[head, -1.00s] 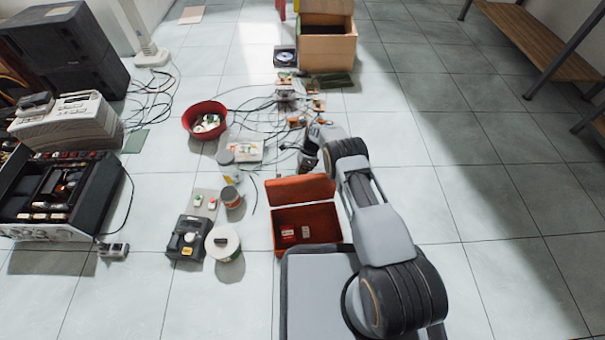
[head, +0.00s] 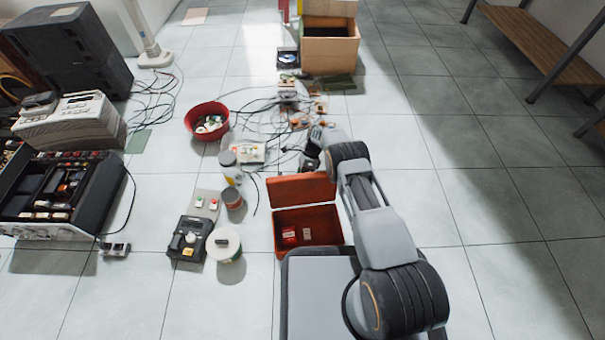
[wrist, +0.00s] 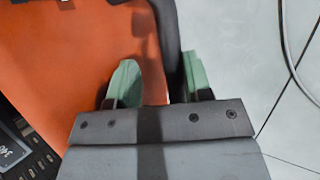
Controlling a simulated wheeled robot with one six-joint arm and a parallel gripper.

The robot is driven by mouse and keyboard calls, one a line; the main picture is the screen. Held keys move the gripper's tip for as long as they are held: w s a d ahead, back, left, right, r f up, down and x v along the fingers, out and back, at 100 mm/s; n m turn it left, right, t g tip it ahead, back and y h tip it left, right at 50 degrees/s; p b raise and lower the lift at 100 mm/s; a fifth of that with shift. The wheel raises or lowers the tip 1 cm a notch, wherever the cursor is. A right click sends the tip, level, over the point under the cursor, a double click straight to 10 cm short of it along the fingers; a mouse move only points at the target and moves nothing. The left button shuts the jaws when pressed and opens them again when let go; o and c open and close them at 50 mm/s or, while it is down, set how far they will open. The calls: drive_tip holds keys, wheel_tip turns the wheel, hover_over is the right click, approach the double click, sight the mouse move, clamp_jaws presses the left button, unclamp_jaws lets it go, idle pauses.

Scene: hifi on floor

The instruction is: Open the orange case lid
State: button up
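The orange case (head: 308,241) sits on the floor in the head view, just beyond my base. Its lid (head: 301,188) stands raised at the far side, and the inside shows with small red and pale items in it. My gripper is behind the lid in the head view, its fingertips hidden by my arm and the lid. In the wrist view my gripper (wrist: 157,82) has two green fingertips spread apart. The left one is over the orange lid face (wrist: 75,55), the right one beyond its dark rim. Whether either touches the lid, I cannot tell.
A white-topped roll (head: 223,244), a dark device (head: 190,239) and a can (head: 232,198) stand left of the case. Cables and small parts lie beyond it, near a red bowl (head: 207,121) and a wooden box (head: 329,50).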

drive_tip(key=v, duration=1.2)
